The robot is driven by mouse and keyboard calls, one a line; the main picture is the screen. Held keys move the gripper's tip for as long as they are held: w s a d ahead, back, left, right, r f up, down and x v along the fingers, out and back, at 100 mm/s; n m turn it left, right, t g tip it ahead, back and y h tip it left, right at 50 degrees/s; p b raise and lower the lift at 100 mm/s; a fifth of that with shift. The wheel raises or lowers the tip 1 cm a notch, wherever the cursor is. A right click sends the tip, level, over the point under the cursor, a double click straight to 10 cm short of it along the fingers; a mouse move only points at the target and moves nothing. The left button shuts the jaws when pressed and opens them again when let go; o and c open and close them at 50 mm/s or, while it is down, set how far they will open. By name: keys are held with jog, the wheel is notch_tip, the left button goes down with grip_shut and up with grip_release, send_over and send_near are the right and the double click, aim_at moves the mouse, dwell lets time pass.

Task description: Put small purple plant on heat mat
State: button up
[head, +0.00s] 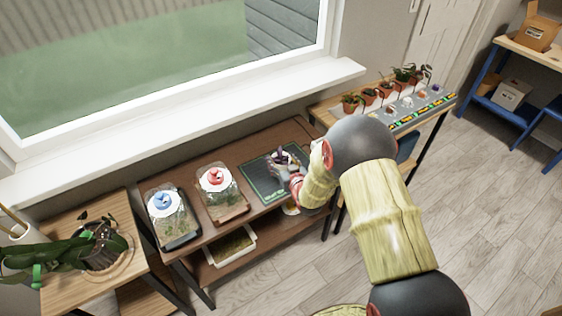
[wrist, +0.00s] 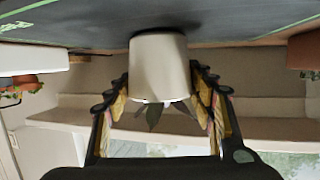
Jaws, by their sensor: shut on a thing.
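The small purple plant (head: 280,156) is at my gripper over the dark heat mat (head: 254,182) with green lines, on the brown bench. In the wrist view, which is upside down, its white pot (wrist: 160,65) sits between the two fingers of my gripper (wrist: 160,82), which is shut on it. Some leaves (wrist: 153,118) show beyond the pot's rim. The pot's base meets the dark mat surface (wrist: 90,22) in that view; whether it touches or hovers just above, I cannot tell. The pot looks upright. In the head view my gripper hides part of it.
Two glass terrariums, with a red-knobbed lid (head: 214,177) and a blue-knobbed lid (head: 163,202), stand left of the mat. Several potted plants (head: 369,97) line a shelf at right. A large leafy plant (head: 100,245) stands at lower left. A window sill (head: 200,130) runs behind.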

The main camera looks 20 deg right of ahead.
jog(key=shift+f, duration=0.2)
jog(key=o, duration=1.2)
jog(key=shift+o, duration=0.7)
jog(key=shift+r, duration=0.15)
